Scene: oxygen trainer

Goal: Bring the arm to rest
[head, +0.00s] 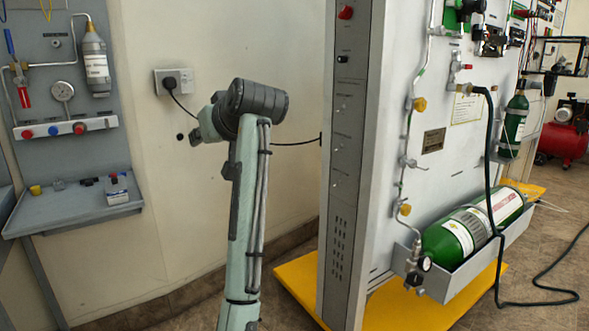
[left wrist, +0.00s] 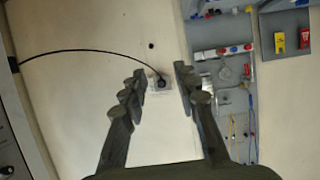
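My left arm rises from the bottom middle of the head view, bent at a dark joint in front of the cream wall. My left gripper (left wrist: 160,76) shows in the left wrist view with its two fingers spread wide and nothing between them. It faces the wall, apart from it. In the head view the arm mostly hides it. Beyond the fingers is a wall socket (left wrist: 153,86) with a black plug (left wrist: 162,83) in it. The socket (head: 160,80) and plug (head: 170,84) also show in the head view. My right gripper is in neither view.
The grey trainer cabinet (head: 346,180) stands right of the arm on a yellow base (head: 300,280). A black cable (head: 290,143) runs from the plug to it. A green cylinder (head: 470,225) lies in its tray. A blue-grey panel with a shelf (head: 60,212) is at left.

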